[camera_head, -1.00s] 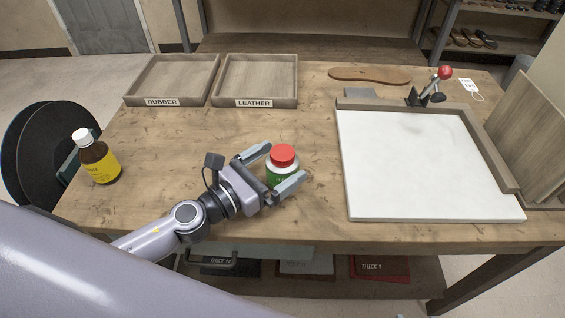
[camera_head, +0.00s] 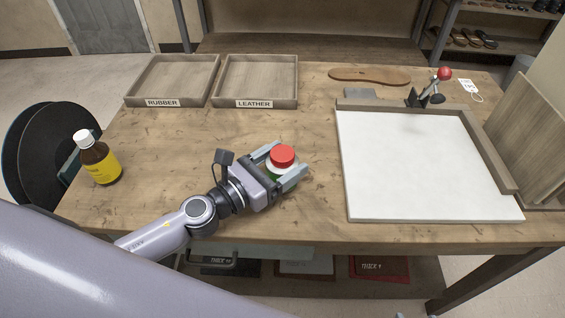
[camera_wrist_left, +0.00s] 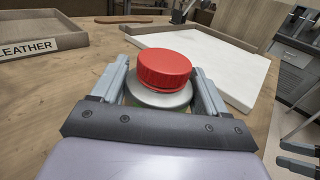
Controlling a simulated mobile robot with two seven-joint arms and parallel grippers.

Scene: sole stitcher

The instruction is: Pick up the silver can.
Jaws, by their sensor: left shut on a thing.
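The can (camera_head: 282,157) has a red lid, a silver shoulder and a strip of green label. It stands upright near the front middle of the workbench. My left gripper (camera_head: 286,166) is shut on it, with one finger on each side. In the left wrist view the can's red lid (camera_wrist_left: 164,70) and silver shoulder show between the two fingers of my left gripper (camera_wrist_left: 160,88). Most of the can's body is hidden behind the gripper. I cannot tell any gap between the can and the bench.
A brown bottle (camera_head: 98,160) with a yellow label stands at the left. Trays marked RUBBER (camera_head: 131,88) and LEATHER (camera_head: 290,92) are at the back. A white board (camera_head: 420,165) with a brown frame lies to the right. A sole (camera_head: 369,76) lies behind it.

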